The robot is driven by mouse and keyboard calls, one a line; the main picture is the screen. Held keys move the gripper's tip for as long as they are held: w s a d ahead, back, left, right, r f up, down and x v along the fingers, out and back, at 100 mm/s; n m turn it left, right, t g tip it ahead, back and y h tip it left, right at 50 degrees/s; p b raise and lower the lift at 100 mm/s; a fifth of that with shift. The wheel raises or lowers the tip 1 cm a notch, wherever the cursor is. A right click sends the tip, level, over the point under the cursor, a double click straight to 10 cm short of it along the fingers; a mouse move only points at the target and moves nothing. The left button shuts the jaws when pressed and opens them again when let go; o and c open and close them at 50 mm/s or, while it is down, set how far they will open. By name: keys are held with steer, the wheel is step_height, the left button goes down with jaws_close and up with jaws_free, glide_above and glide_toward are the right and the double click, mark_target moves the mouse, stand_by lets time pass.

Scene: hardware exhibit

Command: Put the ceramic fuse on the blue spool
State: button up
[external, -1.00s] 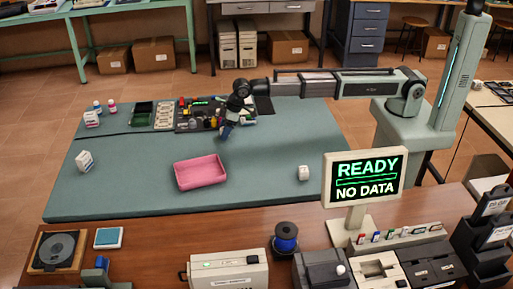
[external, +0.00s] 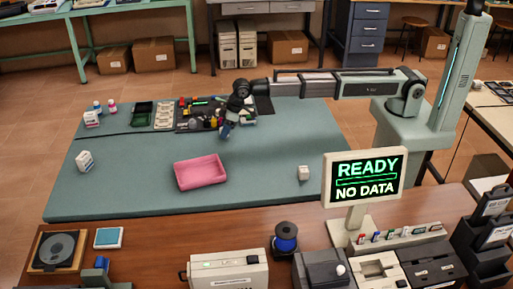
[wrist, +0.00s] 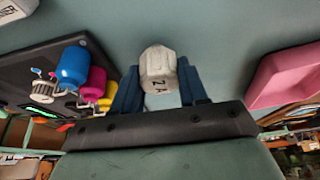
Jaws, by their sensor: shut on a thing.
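My gripper (external: 226,131) is above the teal mat, beside the black component board. In the wrist view its blue fingers are shut on a white, faceted ceramic fuse (wrist: 158,66) with dark lettering on its face. The fuse is too small to make out in the external view. The blue spool (external: 286,238), blue winding with dark flanges, stands upright on the brown front desk, far from my gripper. Its top looks bare.
A beige instrument box (external: 228,270) stands left of the spool. The READY sign (external: 364,177) and dark consoles stand to its right. Much of the mat is clear.

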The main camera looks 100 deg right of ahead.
step_height(320, 180, up, 10)
steer(key=s+a+r+n+y, duration=0.1)
steer(key=s+a+r+n, duration=0.1)
steer(key=a, duration=1.3)
steer(key=s+a+r+n+y, duration=0.1)
steer(key=s+a+n, duration=0.1)
steer(key=a, duration=1.4)
step_height(320, 180, up, 7)
steer(key=n+g+y, duration=0.3)
steer(key=n+g, duration=0.2)
steer(key=n, duration=0.9)
glide_above(288, 235)
steer(key=d, duration=0.2)
steer(key=shift+f, duration=5.1)
steer(key=shift+f, duration=0.15)
